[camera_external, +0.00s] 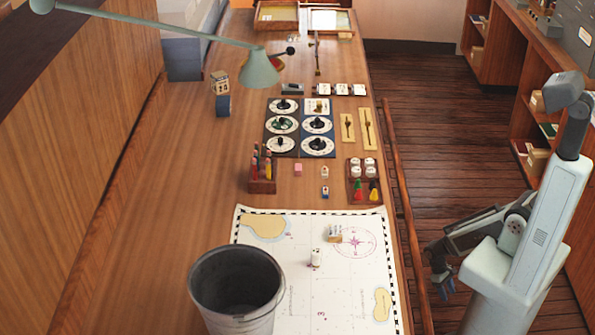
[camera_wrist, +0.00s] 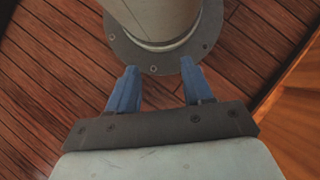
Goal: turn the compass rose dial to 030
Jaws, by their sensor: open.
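A panel of several dials with black knobs lies on the long wooden table in the external view. Its left column holds the upper-left dial (camera_external: 284,105), the middle-left dial (camera_external: 282,124) and the lower-left dial (camera_external: 279,144). The blue right column holds the middle-right dial (camera_external: 317,124) and the lower-right dial (camera_external: 317,144), below a white square piece. Markings are too small to tell which is the compass rose dial. My gripper (camera_external: 444,284) hangs low beside the table's right edge, far from the dials. In the wrist view my gripper (camera_wrist: 158,68) has its blue fingers apart, with nothing between them.
A grey bucket (camera_external: 237,291) stands at the front on a chart (camera_external: 300,290) with a printed purple rose. A green lamp (camera_external: 258,70) reaches over the table's far part. A wooden rail (camera_external: 398,190) runs along the right edge. Small blocks and pegs lie nearer than the panel.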

